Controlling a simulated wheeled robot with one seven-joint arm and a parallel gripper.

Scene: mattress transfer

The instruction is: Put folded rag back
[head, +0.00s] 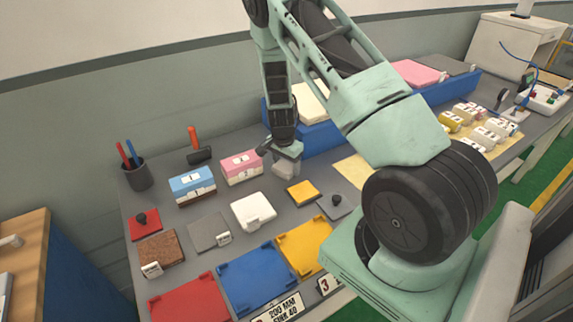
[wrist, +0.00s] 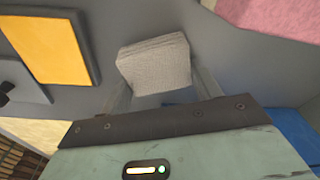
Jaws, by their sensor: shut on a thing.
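The folded rag (wrist: 154,65) is a pale grey, woven-looking layered block, seen between the two fingers of my gripper (wrist: 160,88) in the wrist view. My gripper is shut on it. In the head view my gripper (head: 286,165) points down at the back of the grey table, just right of the pink-and-white box (head: 241,168). The rag's grey end (head: 287,171) shows there below the wrist. Whether it touches the table or hangs just above it I cannot tell.
A blue-and-white box (head: 192,185), a white case (head: 253,211) and a yellow pad (head: 301,193) stand near my gripper. Red (head: 187,300), blue (head: 257,279) and yellow (head: 305,246) trays line the front edge. A blue bin (head: 318,137) is behind, to the right.

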